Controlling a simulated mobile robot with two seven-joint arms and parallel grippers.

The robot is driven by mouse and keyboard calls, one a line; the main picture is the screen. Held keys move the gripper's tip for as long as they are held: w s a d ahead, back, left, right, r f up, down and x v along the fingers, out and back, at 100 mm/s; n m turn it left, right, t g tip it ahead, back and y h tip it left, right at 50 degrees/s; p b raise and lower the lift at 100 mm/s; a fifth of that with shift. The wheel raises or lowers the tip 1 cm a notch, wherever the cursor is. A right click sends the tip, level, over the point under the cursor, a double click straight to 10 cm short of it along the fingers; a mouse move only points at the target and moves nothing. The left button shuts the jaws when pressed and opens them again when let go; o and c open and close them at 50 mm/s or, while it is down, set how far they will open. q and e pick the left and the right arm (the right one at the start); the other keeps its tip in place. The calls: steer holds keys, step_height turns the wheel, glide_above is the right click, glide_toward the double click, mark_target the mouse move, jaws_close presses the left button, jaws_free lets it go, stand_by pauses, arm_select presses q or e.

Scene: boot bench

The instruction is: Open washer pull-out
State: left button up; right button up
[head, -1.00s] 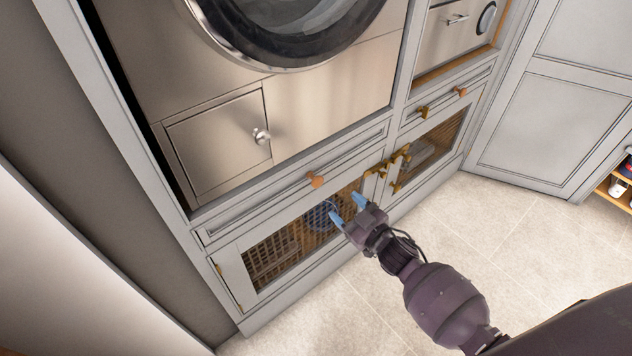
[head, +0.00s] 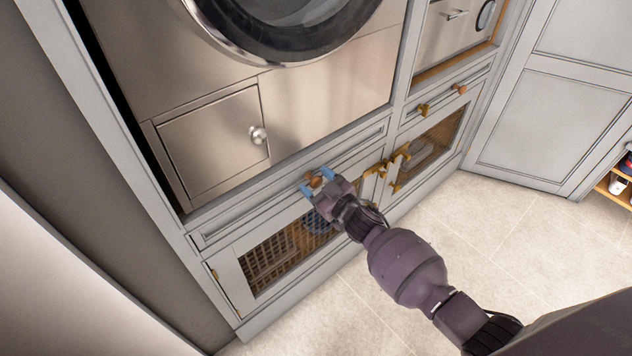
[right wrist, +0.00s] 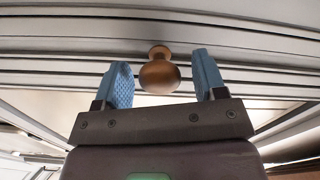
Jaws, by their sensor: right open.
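The pull-out (head: 270,203) is a shallow grey panel directly under the washer (head: 290,30), and it looks shut. Its round copper-brown knob (head: 314,181) sits near the middle of the panel. My right gripper (head: 318,182) is open at the knob, with one blue fingertip on each side. In the right wrist view the knob (right wrist: 159,72) stands between the two blue fingers, with a visible gap on both sides. My left gripper is not in view.
Below the pull-out is a mesh-front cabinet door (head: 232,283) with brass handles (head: 375,170) close to my right gripper. A smaller drawer (head: 440,103) is to the right. The tiled floor (head: 480,230) in front is clear.

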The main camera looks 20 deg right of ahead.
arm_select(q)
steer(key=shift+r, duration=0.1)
arm_select(e)
jaws_close()
steer(key=shift+s+d, duration=0.15)
steer(key=shift+s, duration=0.25)
arm_select(q)
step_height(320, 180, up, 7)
steer(key=p, duration=0.9)
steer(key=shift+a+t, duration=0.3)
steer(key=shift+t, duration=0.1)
arm_select(e)
steer(key=v, duration=3.3)
steer(key=shift+s, duration=0.25)
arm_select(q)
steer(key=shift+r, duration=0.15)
arm_select(e)
steer(key=shift+r, duration=0.15)
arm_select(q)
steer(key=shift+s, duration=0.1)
arm_select(e)
jaws_free()
steer(key=shift+d, duration=0.1)
